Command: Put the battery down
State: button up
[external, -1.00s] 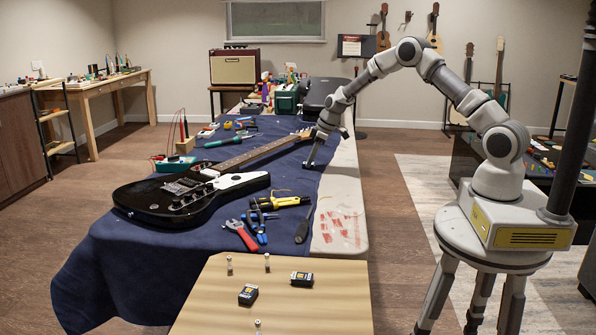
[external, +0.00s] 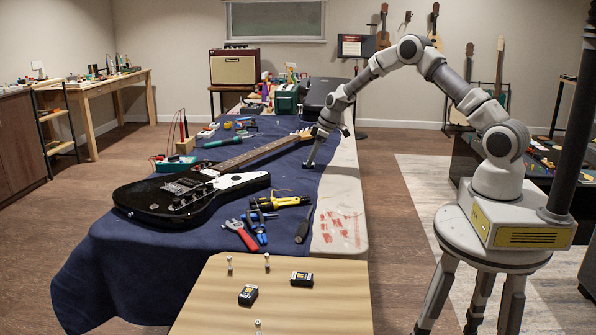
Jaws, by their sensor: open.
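My gripper (external: 309,164) points down low over the blue cloth (external: 140,265), at the right edge of the workbench, beside the guitar's neck. It is open; its fingertips are small here, and I cannot tell whether anything lies between or under them.
The black electric guitar (external: 190,196) lies across the cloth. Yellow-handled strippers (external: 278,202), red-handled pliers (external: 241,234) and a dark screwdriver (external: 303,229) lie in front of my gripper. Small metal-and-white pieces (external: 229,263) stand on the wooden board (external: 340,305). The bench's pale right strip (external: 345,185) is mostly bare.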

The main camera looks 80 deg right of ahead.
jog(key=p+v, duration=0.1)
jog(key=v, duration=1)
jog(key=shift+r, duration=0.15)
jog(key=shift+s, duration=0.1)
